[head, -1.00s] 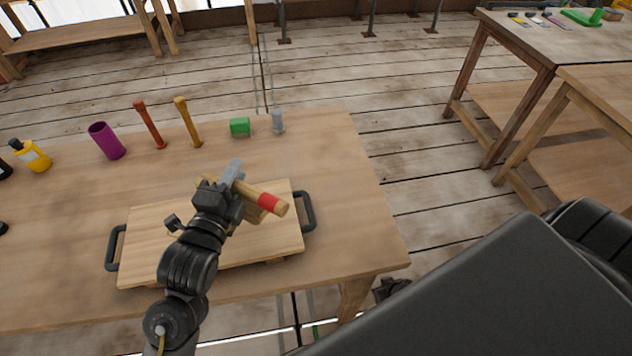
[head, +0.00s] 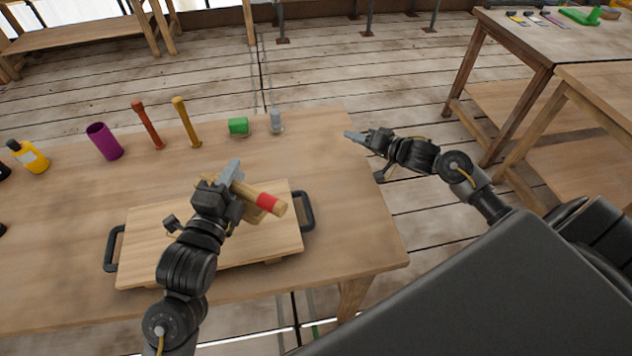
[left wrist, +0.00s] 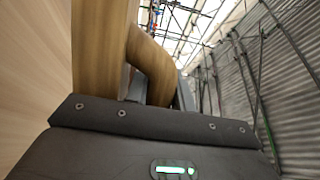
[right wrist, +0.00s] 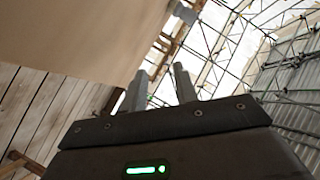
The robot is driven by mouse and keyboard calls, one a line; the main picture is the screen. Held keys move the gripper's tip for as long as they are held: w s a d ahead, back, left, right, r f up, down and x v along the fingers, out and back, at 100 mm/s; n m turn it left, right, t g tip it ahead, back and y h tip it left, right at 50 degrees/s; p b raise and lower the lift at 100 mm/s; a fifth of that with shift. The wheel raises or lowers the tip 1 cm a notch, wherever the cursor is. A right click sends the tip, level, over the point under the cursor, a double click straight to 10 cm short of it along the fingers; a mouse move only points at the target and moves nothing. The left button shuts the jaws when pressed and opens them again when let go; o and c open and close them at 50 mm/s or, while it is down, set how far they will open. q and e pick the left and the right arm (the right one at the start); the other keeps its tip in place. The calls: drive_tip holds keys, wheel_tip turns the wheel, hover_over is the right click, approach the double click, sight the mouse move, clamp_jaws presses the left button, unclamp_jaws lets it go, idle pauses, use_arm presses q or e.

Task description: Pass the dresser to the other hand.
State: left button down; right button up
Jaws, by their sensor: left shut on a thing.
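The dresser is a wooden tool with a red-banded end (head: 268,202). It is held above the wooden board, and its wood also fills the upper left of the left wrist view (left wrist: 98,55). My left gripper (head: 232,178) is shut on it and hides part of its middle; the red end sticks out to the right. My right gripper (head: 353,136) is over the table's right edge, to the right of the dresser and apart from it. In the right wrist view its two fingers (right wrist: 160,88) stand apart with nothing between them.
The board (head: 150,255) with black handles lies on the workbench (head: 345,190). Along the back stand a yellow bottle (head: 33,158), a purple cup (head: 104,142), red (head: 148,125) and yellow (head: 187,122) tools, a green block (head: 238,126) and a grey piece (head: 276,122). The bench's right part is clear.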

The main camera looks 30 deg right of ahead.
drive_tip(key=s+a+r+n+g+y, duration=0.1)
drive_tip(key=s+a+r+y, duration=0.25)
drive_tip(key=a, duration=0.35)
drive_tip(key=s+a+r+g+y, duration=0.1)
drive_tip(key=s+a+r+y, duration=0.15)
drive_tip(key=a+r, duration=0.3)
drive_tip(key=n+g+y, duration=0.1)
drive_tip(key=g+y, duration=0.2)
drive_tip(key=g, duration=0.1)
approach(250, 188)
drive_tip(key=x, duration=0.7)
drive_tip(key=f+x, duration=0.1)
drive_tip(key=x, duration=0.2)
drive_tip(key=shift+w+f, duration=0.1)
drive_tip(key=shift+w, duration=0.2)
clamp_jaws()
use_arm(q)
drive_tip(key=c, duration=1.1)
unclamp_jaws()
use_arm(e)
drive_tip(key=shift+y, duration=0.3)
use_arm(q)
drive_tip(key=shift+a+f, duration=0.1)
drive_tip(key=shift+f, duration=0.05)
use_arm(e)
drive_tip(key=shift+r, duration=0.2)
